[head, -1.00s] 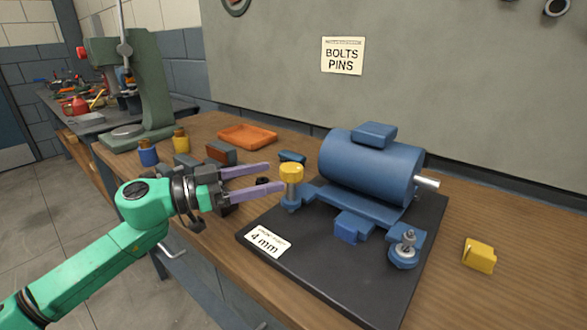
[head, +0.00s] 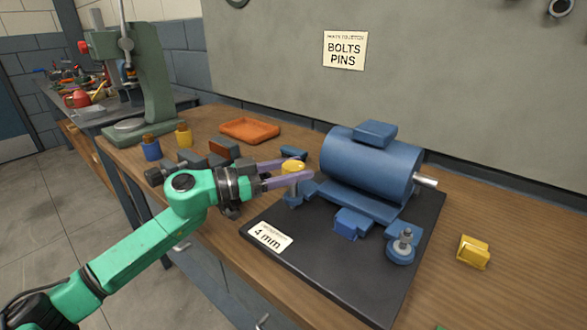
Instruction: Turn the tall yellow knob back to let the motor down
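The tall yellow knob (head: 293,166) stands at the left side of the blue motor (head: 368,165), on the black baseplate (head: 330,272). My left gripper (head: 311,166) reaches in from the left with its two purple fingers on either side of the knob, one behind it and one in front. The front finger hides the lower part of the knob. I cannot tell whether the fingers touch it. The motor rests on a blue mount with a grey shaft pointing right. My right gripper is not in view.
A bolt in a blue foot (head: 402,246) stands at the plate's front right. A "4 mm" label (head: 270,236) lies on the plate. A yellow block (head: 473,252) lies to the right on the wooden bench. An orange tray (head: 250,131) and small bottles stand at the back left.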

